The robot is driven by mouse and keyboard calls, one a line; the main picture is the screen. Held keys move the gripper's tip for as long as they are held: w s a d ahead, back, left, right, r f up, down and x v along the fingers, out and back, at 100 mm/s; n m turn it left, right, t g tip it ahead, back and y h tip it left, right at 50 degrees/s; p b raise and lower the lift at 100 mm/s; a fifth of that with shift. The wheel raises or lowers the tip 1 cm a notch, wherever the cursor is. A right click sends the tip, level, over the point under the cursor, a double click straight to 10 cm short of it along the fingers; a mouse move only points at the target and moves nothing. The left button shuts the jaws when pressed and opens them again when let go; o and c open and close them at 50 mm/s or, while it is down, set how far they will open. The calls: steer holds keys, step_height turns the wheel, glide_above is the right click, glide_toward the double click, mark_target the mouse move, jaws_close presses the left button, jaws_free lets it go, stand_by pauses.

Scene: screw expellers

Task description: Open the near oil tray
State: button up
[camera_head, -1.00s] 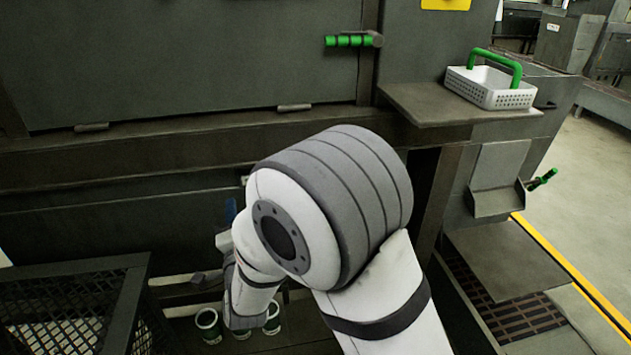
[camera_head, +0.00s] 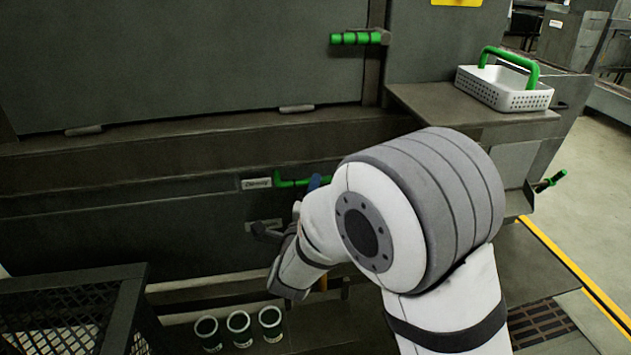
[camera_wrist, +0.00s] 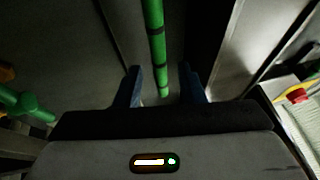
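The tray front (camera_head: 130,205) is a long dark panel low on the machine, with a small label plate (camera_head: 257,183). A green bar handle (camera_head: 290,183) sits beside the label; its right part is hidden behind my arm. My gripper (camera_wrist: 161,88) is open, its two blue fingers apart. In the wrist view the green bar (camera_wrist: 156,45) runs between the fingers, with space on both sides. I cannot tell whether it reaches fully between the fingertips. In the head view only a blue finger edge shows beside the handle. The tray front looks flush with the machine.
A dark mesh crate (camera_head: 75,310) is at the lower left. A white basket (camera_head: 505,88) with a green handle sits on a shelf at the upper right. A green lever (camera_head: 357,38) is above.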

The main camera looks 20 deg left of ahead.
steer(key=shift+x, duration=1.8)
steer(key=shift+a, duration=0.2)
jaws_close()
